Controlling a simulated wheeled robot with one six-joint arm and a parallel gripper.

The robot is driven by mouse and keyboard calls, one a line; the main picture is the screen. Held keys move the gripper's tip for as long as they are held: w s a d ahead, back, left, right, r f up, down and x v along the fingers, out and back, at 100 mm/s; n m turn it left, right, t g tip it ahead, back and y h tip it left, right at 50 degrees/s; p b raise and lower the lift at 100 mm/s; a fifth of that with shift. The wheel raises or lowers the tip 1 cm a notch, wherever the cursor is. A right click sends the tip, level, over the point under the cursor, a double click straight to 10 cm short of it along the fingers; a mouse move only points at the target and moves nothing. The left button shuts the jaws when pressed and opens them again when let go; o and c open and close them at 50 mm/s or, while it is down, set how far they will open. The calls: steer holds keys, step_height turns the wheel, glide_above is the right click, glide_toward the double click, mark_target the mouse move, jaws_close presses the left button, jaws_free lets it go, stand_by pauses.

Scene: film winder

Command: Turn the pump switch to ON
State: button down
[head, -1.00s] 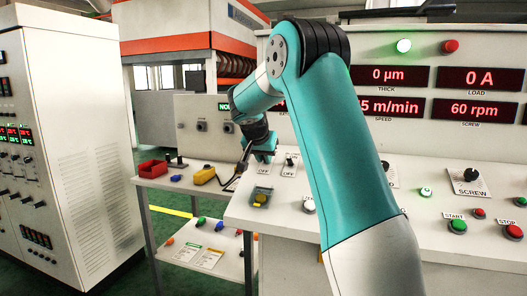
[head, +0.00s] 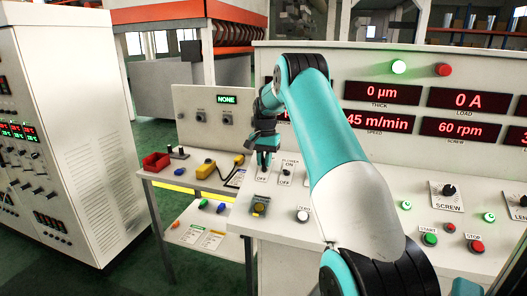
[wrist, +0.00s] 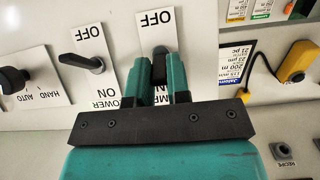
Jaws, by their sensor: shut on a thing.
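The pump switch is a black knob (wrist: 159,66) on a white plate marked OFF (wrist: 155,20); part of the lower lettering is hidden behind my gripper. My gripper (wrist: 160,68) has its teal fingers on both sides of the knob, shut on it. Whether the knob points to ON or OFF cannot be told. In the head view my gripper (head: 263,160) is down at the pump switch plate (head: 261,179), at the panel's left end, and hides the knob there.
The blower switch (wrist: 84,63) sits close beside the pump switch, with a HAND/AUTO knob (wrist: 14,78) beyond it. A yellow device (wrist: 298,62) with a black cable lies on the side table.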

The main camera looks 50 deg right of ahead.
steer(key=shift+d+y, duration=0.1)
steer(key=shift+y, duration=0.2)
steer(key=c, duration=1.1)
jaws_free()
steer(key=shift+w+r, duration=0.1)
steer(key=shift+r, duration=0.5)
steer(key=shift+w+d+r+p, duration=0.1)
steer(key=shift+d+r+p, duration=0.2)
steer(key=shift+r+p, duration=1.6)
steer(key=shift+w+d+r+p, duration=0.1)
steer(key=shift+d+r+p, duration=0.15)
steer(key=shift+r, duration=3.25)
steer(key=shift+w+d+r+p, duration=0.1)
steer(key=shift+d+r+p, duration=0.2)
steer(key=shift+r+p, duration=1.55)
